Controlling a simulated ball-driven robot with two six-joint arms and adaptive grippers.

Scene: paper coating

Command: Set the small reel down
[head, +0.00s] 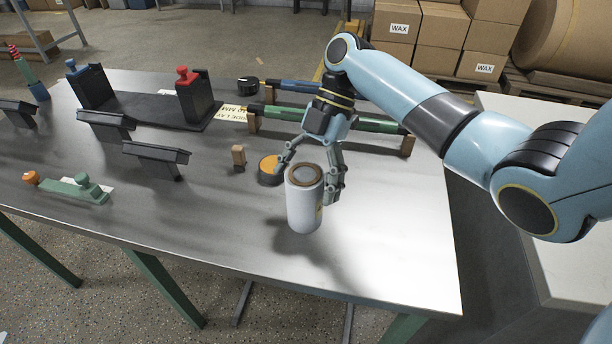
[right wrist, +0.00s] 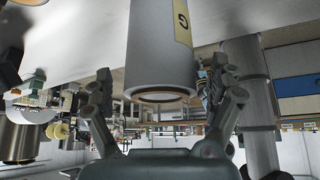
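The small reel (head: 303,210) is a white cylinder with a brown core ring and a yellow label. It looks upright on the front right part of the metal table (head: 400,230), with a shadow at its base. My right gripper (head: 308,180) is at the reel's top end, one finger to each side. In the right wrist view the reel (right wrist: 160,50) lies between the spread fingers, and gaps show on both sides, so the gripper looks open. Whether the reel's base touches the table is hard to tell. My left gripper is not in view.
A black puck with an orange top (head: 269,168) and a small wooden block (head: 238,155) are left of the reel. Green (head: 290,113) and blue (head: 285,84) rods lie behind. Black stands and a green-handled tool (head: 75,188) occupy the left. The table's front right is clear.

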